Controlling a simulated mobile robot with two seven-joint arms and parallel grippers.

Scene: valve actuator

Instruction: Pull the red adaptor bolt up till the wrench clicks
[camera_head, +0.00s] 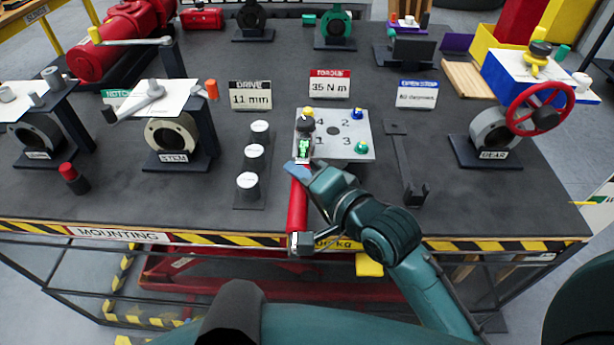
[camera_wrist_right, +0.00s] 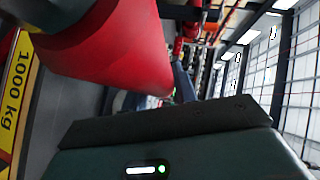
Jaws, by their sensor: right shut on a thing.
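A red torque wrench (camera_head: 297,210) lies along the left side of a light grey plate (camera_head: 340,130) marked 1 to 4. Its black head (camera_head: 306,126) is at the plate's left edge, just below a yellow bolt top (camera_head: 307,112). A small green display (camera_head: 304,147) shows on the wrench. A blue bolt (camera_head: 358,113) and a green bolt (camera_head: 361,147) stand on the plate's right side. I cannot make out a red bolt there. My right gripper (camera_head: 300,174) is shut on the wrench's red handle, which fills the upper left of the right wrist view (camera_wrist_right: 110,50). My left gripper is not in view.
White-topped sockets (camera_head: 254,152) stand in a row left of the wrench. A dark bracket (camera_head: 405,165) lies to the right. The STEM stand (camera_head: 180,140) and the GEAR stand with a red handwheel (camera_head: 540,107) flank them. The table's striped front edge (camera_head: 480,245) is close below.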

